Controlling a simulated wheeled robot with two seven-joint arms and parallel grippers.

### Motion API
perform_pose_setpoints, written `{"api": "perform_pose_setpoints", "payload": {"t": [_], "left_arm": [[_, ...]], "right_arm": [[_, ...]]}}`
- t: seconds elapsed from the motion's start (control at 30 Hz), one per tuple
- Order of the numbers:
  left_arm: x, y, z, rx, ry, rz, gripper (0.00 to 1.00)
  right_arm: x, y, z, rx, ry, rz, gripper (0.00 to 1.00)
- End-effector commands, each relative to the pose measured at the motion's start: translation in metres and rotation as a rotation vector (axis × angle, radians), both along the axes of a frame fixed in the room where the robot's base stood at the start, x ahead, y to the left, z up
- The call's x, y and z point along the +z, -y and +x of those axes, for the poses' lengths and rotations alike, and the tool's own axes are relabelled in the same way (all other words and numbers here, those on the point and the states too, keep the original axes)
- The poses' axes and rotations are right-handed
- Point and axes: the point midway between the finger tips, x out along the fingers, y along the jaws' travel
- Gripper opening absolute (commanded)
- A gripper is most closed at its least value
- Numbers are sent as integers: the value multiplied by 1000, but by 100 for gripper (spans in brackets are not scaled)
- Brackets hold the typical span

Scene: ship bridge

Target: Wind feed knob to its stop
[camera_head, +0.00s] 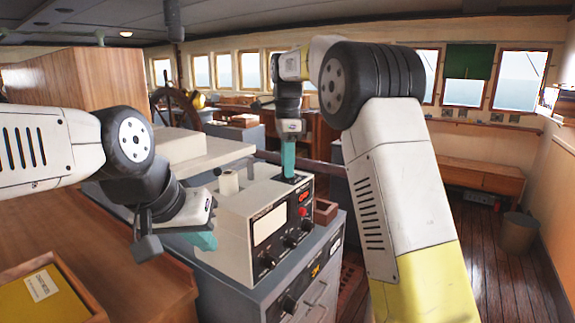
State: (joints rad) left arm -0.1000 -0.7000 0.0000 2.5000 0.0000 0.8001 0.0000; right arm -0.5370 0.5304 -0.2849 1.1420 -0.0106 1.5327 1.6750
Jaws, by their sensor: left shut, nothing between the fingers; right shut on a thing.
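A cream instrument box (240,240) with a dark front panel stands on a grey cabinet. My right gripper (288,172) reaches down from above to the back right of the box's top. Its teal fingers are shut on a small dark part there, apparently the feed knob, which the fingers mostly hide. How far it is turned cannot be seen. My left gripper (204,241) is shut and empty, low at the left side of the box. Several small knobs, such as a front knob (291,242), and a red button (303,211) sit on the front panel.
A cream roll or post (228,182) stands on the box's top left. A small brown open box (325,211) is at its right. A wooden counter with a yellow-lined tray (45,295) is at lower left. Floor at right is free, with a bin (518,233).

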Motion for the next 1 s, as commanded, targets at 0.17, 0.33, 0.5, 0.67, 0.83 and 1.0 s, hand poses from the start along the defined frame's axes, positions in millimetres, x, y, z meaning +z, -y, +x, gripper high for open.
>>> {"api": "perform_pose_setpoints", "payload": {"t": [0.17, 0.33, 0.5, 0.67, 0.83, 1.0], "left_arm": [[0, 0, 0, 0, 0, 0, 0], [0, 0, 0, 0, 0, 0, 0], [0, 0, 0, 0, 0, 0, 0], [0, 0, 0, 0, 0, 0, 0], [0, 0, 0, 0, 0, 0, 0], [0, 0, 0, 0, 0, 0, 0]], "right_arm": [[1, 0, 1, -166, 5, 0, 0], [1, 0, 1, -323, 5, 1, 0], [1, 0, 1, -463, 5, 1, 0], [1, 0, 1, -569, 5, 2, 0], [1, 0, 1, -647, 5, 3, 0], [1, 0, 1, -691, 5, 2, 0]]}}
